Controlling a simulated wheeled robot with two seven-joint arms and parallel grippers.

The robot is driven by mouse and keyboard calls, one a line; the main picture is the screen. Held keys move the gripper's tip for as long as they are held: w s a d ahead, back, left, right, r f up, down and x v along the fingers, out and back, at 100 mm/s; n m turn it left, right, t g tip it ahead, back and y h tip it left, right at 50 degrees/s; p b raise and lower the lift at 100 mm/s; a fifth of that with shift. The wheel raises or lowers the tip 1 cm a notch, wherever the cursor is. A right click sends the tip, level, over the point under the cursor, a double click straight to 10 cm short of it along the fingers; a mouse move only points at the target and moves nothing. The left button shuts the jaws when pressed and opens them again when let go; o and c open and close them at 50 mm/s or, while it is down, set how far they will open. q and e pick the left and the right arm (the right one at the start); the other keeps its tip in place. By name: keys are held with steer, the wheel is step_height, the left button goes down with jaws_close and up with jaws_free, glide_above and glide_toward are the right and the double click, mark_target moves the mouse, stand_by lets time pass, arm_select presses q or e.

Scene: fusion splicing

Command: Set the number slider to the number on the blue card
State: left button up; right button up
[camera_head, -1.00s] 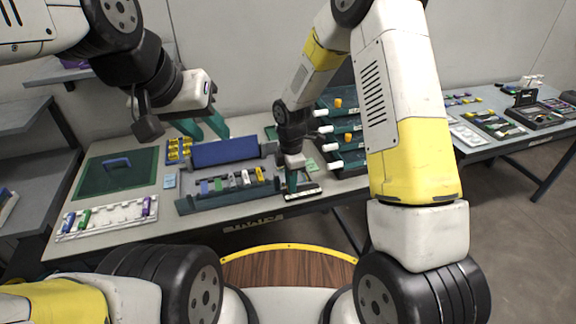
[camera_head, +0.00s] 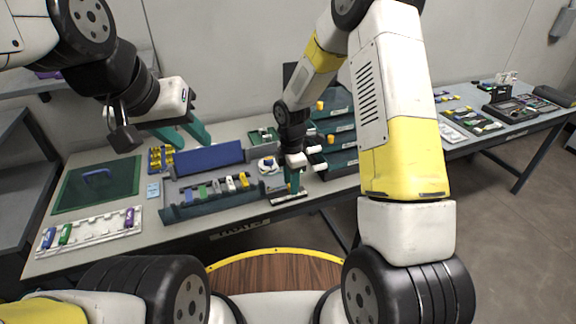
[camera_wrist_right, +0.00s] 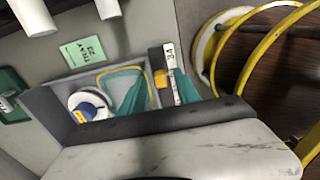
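The number slider (camera_head: 289,199) is a narrow strip at the table's front edge below my right gripper. In the right wrist view its white scale (camera_wrist_right: 169,60) carries dark marks, too small to read surely, and a yellow knob (camera_wrist_right: 160,78) sits beside it. My right gripper (camera_head: 292,185) points down there; its teal fingers (camera_wrist_right: 158,92) are apart, with the knob seen between them. I cannot tell whether they touch it. A light blue card (camera_head: 153,191) lies left of the grey tray; its number is too small to read. My left gripper (camera_head: 184,134) is open and empty above the back left.
A white spool with a blue part (camera_head: 268,164) stands close to my right gripper. A green card (camera_wrist_right: 83,52) lies nearby. A rack of teal shelves (camera_head: 338,130) stands to the right. The grey tray (camera_head: 185,212) and green mat (camera_head: 75,190) are to the left.

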steer(key=shift+r, duration=3.9)
steer(key=shift+r, duration=0.15)
steer(key=s+d+r+m+t, duration=0.1)
steer(key=s+d+r+m, duration=0.3)
steer(key=r, duration=0.4)
steer(key=s+d+r+m+t, duration=0.2)
steer(key=s+r+m, duration=0.2)
steer(key=r+m, duration=0.3)
steer(key=s+d+r+m+t+y, duration=0.1)
steer(key=s+r+m, duration=0.3)
steer(key=s, duration=0.3)
steer(key=s+d+r+m+t+y, duration=0.1)
steer(key=s+d+r+m+t, duration=0.1)
steer(key=s+r+m, duration=0.2)
steer(key=s+m, duration=0.2)
steer(key=s, duration=0.1)
steer(key=shift+r, duration=0.25)
